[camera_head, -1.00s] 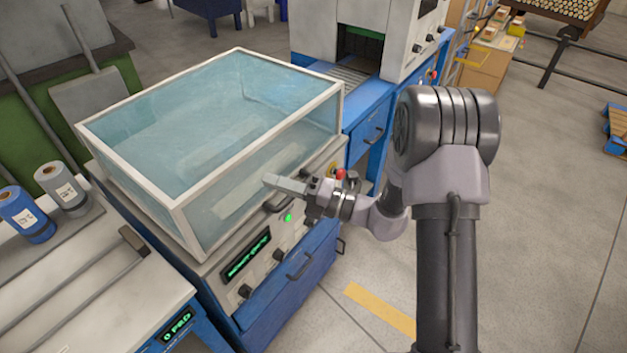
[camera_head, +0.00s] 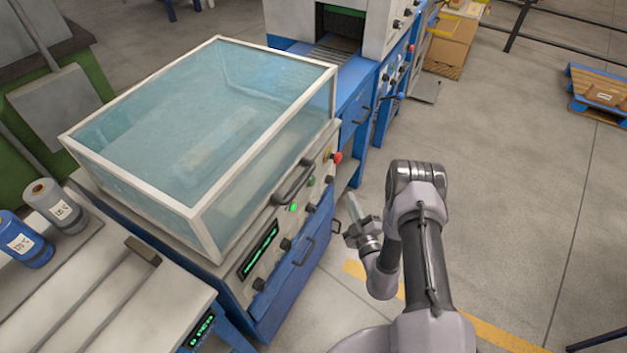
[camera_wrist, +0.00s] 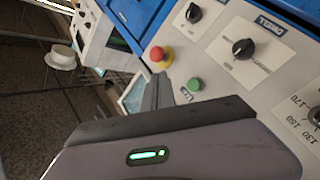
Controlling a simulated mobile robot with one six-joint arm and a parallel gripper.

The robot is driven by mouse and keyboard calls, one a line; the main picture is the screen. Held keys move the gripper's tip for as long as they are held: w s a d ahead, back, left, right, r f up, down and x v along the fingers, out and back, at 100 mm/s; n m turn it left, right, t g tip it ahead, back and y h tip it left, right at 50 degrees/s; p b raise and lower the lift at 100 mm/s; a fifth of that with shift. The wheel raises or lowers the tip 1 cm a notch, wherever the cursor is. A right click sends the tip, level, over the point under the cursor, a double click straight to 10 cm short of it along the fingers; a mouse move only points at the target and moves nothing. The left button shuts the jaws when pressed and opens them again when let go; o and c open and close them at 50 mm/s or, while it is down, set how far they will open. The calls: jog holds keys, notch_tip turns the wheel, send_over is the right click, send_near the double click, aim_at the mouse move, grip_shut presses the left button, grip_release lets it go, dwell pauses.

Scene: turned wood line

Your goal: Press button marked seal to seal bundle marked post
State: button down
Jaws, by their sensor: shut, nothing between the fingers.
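The machine (camera_head: 310,235) has a clear, pale-framed hood (camera_head: 327,105) that is down. Under it lies a blurred pale bundle shape (camera_head: 205,150); no "post" mark is legible. Its front panel carries a green button (camera_head: 311,181) and a red mushroom button (camera_head: 337,157). The wrist view shows the green button (camera_wrist: 195,84) near the red button (camera_wrist: 160,57); I cannot read a "seal" mark. My gripper (camera_head: 352,200) is shut and empty, in the air right of the panel, apart from it. Its fingers (camera_wrist: 155,93) also show in the wrist view, left of the green button.
A black hood handle (camera_head: 292,183), a lit green display (camera_head: 258,250) and several black knobs (camera_wrist: 243,48) are on the machine front. A table with film rolls (camera_head: 25,240) stands at left. Another blue machine (camera_head: 350,100) stands behind.

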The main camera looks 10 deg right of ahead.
aim_at(312, 182)
jog(key=w+a+b, duration=0.2)
jog(key=w+a, duration=0.3)
jog(key=a, duration=0.2)
jog(key=shift+a, duration=0.15)
jog(key=shift+w, duration=0.1)
dwell(2.0)
jog(key=shift+w+a, duration=0.2)
jog(key=shift+a, duration=0.1)
jog(key=shift+w+a+b, duration=0.25)
jog(key=shift+a+b, duration=0.05)
dwell(0.6)
dwell(0.3)
jog(key=shift+s+d, duration=0.5)
jog(key=shift+d, duration=0.1)
jog(key=shift+d, duration=0.1)
